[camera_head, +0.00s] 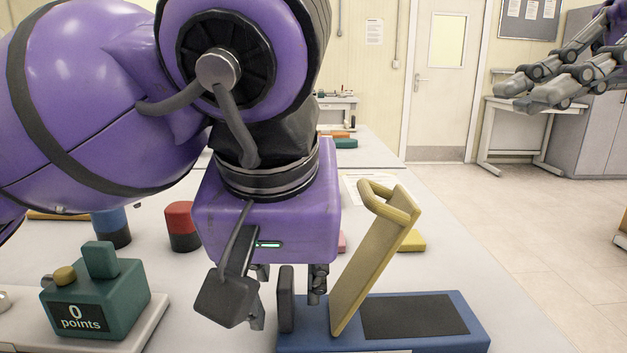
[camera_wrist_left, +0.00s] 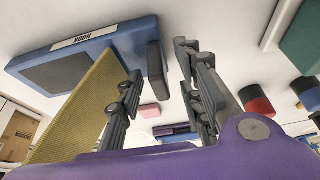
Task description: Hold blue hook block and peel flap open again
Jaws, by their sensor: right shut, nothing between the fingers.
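The blue hook block (camera_head: 470,335) lies on the table with a dark pad (camera_head: 415,315) on top and a dark upright post (camera_head: 286,300) at its left end. The yellow flap (camera_head: 370,260) stands up from the block, tilted to the right, its loop handle at the top. My left gripper (camera_head: 289,300) points down at the post, fingers apart on either side of it; whether they touch it I cannot tell. One finger is close beside the flap. The left wrist view shows the flap (camera_wrist_left: 75,118), block (camera_wrist_left: 105,45) and post (camera_wrist_left: 156,62). My right gripper (camera_head: 510,95) is shut and empty, raised at upper right.
A green box reading "0 points" (camera_head: 95,300) stands at left. A red-and-black cylinder (camera_head: 181,225) and a blue-and-black cylinder (camera_head: 110,228) stand behind it. A yellow block (camera_head: 412,241) lies behind the flap. The table right of the blue block is clear.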

